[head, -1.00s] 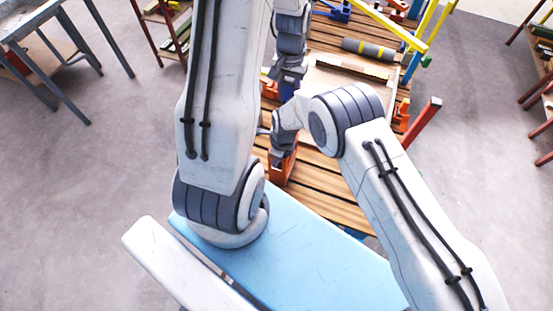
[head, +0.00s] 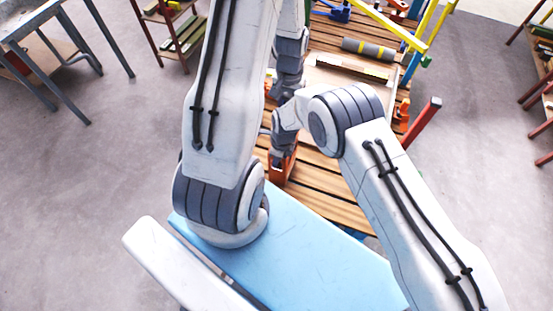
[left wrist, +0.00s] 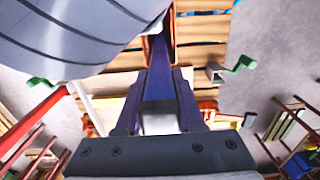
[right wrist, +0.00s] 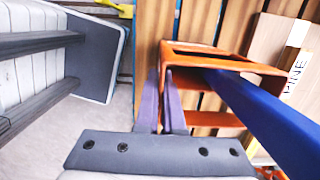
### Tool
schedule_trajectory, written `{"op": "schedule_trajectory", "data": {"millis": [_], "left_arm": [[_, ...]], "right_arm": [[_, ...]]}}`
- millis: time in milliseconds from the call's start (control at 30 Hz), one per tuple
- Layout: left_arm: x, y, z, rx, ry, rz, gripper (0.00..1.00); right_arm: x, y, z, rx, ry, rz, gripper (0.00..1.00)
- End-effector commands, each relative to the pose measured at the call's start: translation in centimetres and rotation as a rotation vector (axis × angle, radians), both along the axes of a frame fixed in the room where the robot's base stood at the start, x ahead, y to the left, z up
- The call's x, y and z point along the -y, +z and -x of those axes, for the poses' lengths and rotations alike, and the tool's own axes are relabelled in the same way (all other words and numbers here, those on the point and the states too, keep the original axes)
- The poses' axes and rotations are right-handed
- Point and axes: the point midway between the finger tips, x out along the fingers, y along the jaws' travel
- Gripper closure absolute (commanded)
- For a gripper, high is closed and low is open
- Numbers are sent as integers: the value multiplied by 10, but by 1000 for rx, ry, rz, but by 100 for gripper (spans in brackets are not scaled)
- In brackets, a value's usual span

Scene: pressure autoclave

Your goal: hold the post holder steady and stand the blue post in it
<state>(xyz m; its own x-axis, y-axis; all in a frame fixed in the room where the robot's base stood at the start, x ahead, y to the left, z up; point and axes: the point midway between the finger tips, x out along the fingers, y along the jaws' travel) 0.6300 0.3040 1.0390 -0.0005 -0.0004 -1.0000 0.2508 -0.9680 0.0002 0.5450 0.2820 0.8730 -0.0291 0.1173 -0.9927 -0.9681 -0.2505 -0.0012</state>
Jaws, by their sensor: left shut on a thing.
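The orange post holder (head: 281,170) stands on the slatted table, partly covered by my right gripper (head: 281,153) in the head view. In the right wrist view the holder (right wrist: 225,56) shows a slot in its top, and my right gripper (right wrist: 164,98) has its fingers close together on the holder's near side wall. The blue post (right wrist: 277,118) slants in from the right there, its far end at the holder's rim; I cannot tell whether it is inside. In the left wrist view my left gripper (left wrist: 160,75) is shut on the blue post (left wrist: 159,55).
A wooden board marked PINE (right wrist: 286,85) stands beside the holder. A red bar (head: 421,124) juts from the table's right side. The near slats are clear.

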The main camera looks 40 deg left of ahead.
Motion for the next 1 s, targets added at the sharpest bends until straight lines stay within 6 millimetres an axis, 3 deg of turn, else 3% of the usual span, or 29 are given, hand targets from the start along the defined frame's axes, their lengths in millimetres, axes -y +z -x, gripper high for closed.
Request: {"op": "schedule_trajectory", "data": {"millis": [300,333,400,767,1000], "left_arm": [[0,-1,-1,2,0,-1,100],[0,-1,-1,2,0,-1,51],[0,-1,-1,2,0,-1,28],[0,1,0,1,0,0,28],[-1,40,-2,7,0,-3,28]], "right_arm": [[-1,1,0,1,0,-1,100],[-1,1,0,1,0,-1,100],[-1,1,0,1,0,-1,100],[-1,1,0,1,0,-1,100],[-1,1,0,2,0,-1,100]]}}
